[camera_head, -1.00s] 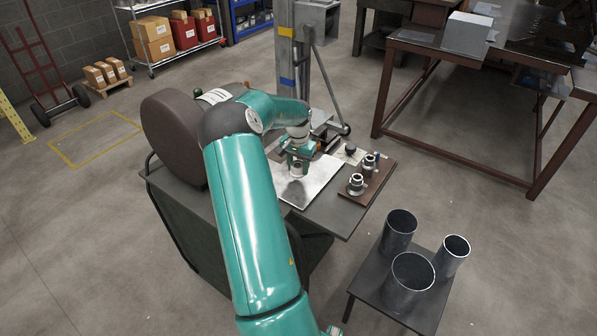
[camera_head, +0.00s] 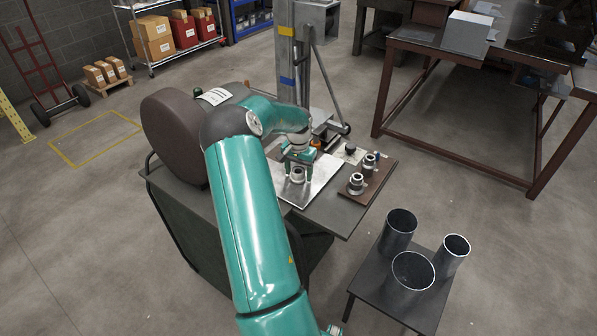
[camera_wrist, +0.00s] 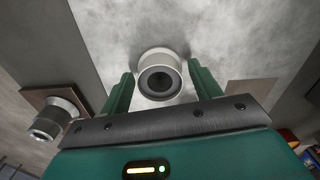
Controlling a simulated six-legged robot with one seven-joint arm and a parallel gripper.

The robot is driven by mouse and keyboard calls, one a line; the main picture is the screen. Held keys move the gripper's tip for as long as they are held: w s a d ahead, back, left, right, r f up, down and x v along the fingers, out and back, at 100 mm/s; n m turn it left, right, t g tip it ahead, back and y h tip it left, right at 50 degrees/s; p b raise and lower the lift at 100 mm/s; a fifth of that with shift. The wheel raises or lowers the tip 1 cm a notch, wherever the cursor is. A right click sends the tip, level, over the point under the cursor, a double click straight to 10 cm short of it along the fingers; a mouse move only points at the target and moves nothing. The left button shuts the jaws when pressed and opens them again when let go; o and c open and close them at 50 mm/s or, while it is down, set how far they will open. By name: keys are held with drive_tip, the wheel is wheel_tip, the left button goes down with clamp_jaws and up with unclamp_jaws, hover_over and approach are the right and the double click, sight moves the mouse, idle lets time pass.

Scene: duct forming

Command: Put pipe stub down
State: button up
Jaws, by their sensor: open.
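The pipe stub (camera_head: 298,174) is a short grey metal ring-shaped piece standing upright on the bright metal plate (camera_head: 318,186) on the dark bench. In the wrist view the pipe stub (camera_wrist: 159,76) stands on the plate (camera_wrist: 225,45), its round opening facing the camera. My gripper (camera_head: 298,170) is just above the stub. In the wrist view its two green fingers (camera_wrist: 162,88) are spread to either side of the stub, with a visible gap on each side. The gripper is open and holds nothing.
A brown board (camera_head: 371,182) with two metal fittings (camera_head: 356,183) lies right of the plate. A dark padded roll (camera_head: 172,138) stands left of my arm. A low table (camera_head: 362,278) with three large pipes (camera_head: 412,272) stands at front right. A steel column (camera_head: 300,60) rises behind.

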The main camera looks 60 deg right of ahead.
sight(297, 171)
wheel_tip(297, 171, up, 12)
idle(0.4)
drive_tip(key=shift+r, duration=0.1)
drive_tip(key=w+a+r+n+t, duration=0.15)
drive_tip(key=w+a+r, duration=0.3)
drive_tip(key=a, duration=0.55)
drive_tip(key=w+a+r+n+t, duration=0.1)
drive_tip(key=w+a+r+n, duration=0.3)
drive_tip(key=a, duration=0.6)
drive_tip(key=w+a+r+n+t, duration=0.1)
drive_tip(key=w+a+r+n, duration=0.15)
drive_tip(key=a+r, duration=0.55)
drive_tip(key=s+a+n, duration=0.3)
drive_tip(key=s+a, duration=0.1)
drive_tip(key=a, duration=0.6)
drive_tip(key=s+a+n+t, duration=0.1)
drive_tip(key=s+a+n, duration=0.2)
drive_tip(key=a, duration=0.7)
drive_tip(key=s+a+n+t, duration=0.1)
drive_tip(key=s+a+n, duration=0.3)
drive_tip(key=a, duration=0.6)
drive_tip(key=shift+s+a, duration=0.15)
drive_tip(key=shift+s, duration=0.25)
